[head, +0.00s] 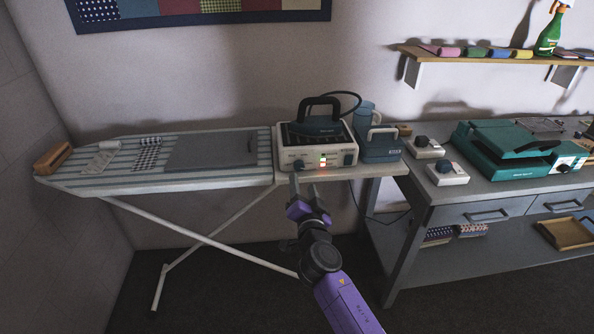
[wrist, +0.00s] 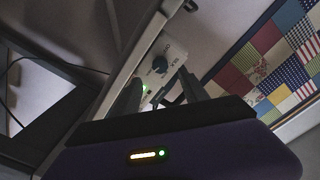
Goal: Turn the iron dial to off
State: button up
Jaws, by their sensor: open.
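The iron station is a white box (head: 312,172) with a dark iron (head: 320,124) resting on its top. My gripper (head: 305,183) is open and empty just in front of the box's left side. In the wrist view a dark round dial (wrist: 160,65) shows just beyond and between my two fingertips (wrist: 162,83), apparently not gripped. I cannot read the dial's setting.
A striped ironing board (head: 100,180) extends left. A blue container (head: 378,144) stands right of the station. A cable hangs below the station. The space before the board is open.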

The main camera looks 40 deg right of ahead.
aim_at(299, 168)
jog(key=shift+p+x, duration=0.35)
jog(key=shift+x, duration=3.55)
jog(key=shift+c, duration=0.4)
grip_shut()
